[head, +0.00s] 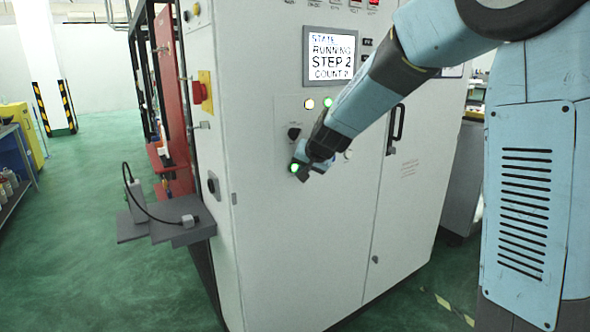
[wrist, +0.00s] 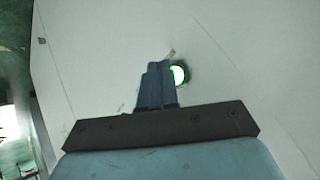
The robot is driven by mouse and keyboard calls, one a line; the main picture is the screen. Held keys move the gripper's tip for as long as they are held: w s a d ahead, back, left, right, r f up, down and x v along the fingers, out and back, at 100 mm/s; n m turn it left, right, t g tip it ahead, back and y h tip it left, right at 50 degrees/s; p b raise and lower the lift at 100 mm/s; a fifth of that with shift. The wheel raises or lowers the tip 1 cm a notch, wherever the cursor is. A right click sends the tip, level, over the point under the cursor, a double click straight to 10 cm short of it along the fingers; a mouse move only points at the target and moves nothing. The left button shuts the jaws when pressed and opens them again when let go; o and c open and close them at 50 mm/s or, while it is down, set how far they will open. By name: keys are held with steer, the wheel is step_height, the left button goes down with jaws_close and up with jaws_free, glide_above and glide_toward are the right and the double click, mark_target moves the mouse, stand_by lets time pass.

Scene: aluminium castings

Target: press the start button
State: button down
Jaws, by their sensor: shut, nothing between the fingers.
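The start button is most likely the lit green-white button (head: 294,168) on the white cabinet front (head: 290,240); its label is not readable. In the wrist view the lit button (wrist: 179,75) shows just right of my fingertips, partly covered by them. My gripper (head: 302,170) is shut and empty, at the button in the head view. I cannot tell whether the fingertips touch it. The cabinet's screen (head: 330,57) reads "STATE RUNNING STEP 2", with a count line below.
A dark knob (head: 294,132) and small lamps (head: 309,104) sit above the button. A red switch on a yellow plate (head: 204,92) is on the cabinet's left side. A grey shelf (head: 165,228) with a cabled device juts out left. Green floor lies open at left.

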steer(key=shift+s+d, duration=0.7)
steer(key=shift+s, duration=0.35)
steer(key=shift+s+d, duration=0.7)
steer(key=shift+s, duration=0.3)
steer(key=s+d+r+h, duration=0.1)
steer(key=s+d+r, duration=0.1)
steer(key=s+d, duration=0.4)
steer(key=s+d+r+n+g+h, duration=0.1)
steer(key=s+d, duration=0.6)
steer(key=s, duration=0.8)
steer(key=s+d+r+g+h, duration=0.1)
steer(key=s+d+r+h, duration=0.1)
steer(key=s+d, duration=0.5)
steer(key=shift+s+r+n, duration=0.4)
steer(key=shift+s+r, duration=0.15)
steer(key=shift+s, duration=1.5)
steer(key=shift+d, duration=0.1)
